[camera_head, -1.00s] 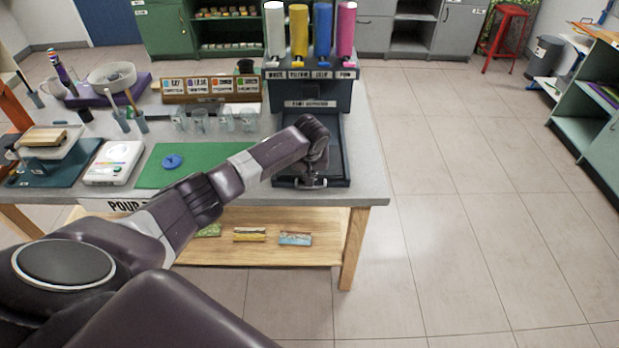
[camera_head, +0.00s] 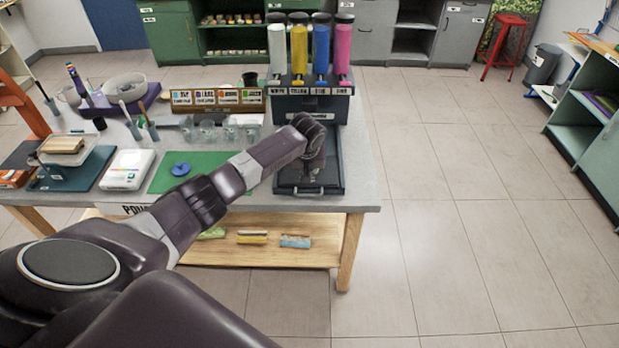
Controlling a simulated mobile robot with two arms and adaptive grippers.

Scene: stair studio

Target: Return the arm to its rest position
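My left arm comes in from the left and crosses above the table's front part. My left gripper (camera_head: 311,184) points down over the dark tray (camera_head: 328,150) of the paint dispenser (camera_head: 310,106). Its fingers are dark and small against the tray, so I cannot tell whether they are open or shut, or whether they touch the tray. I see nothing clearly held. My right gripper is not in view.
White, yellow, blue and pink tubes stand on the dispenser. Several clear cups (camera_head: 208,131), a green mat (camera_head: 208,160) with a blue disc (camera_head: 181,169), a white device (camera_head: 127,170) and a scale-like stand (camera_head: 66,165) share the table. The floor (camera_head: 450,200) at right is clear.

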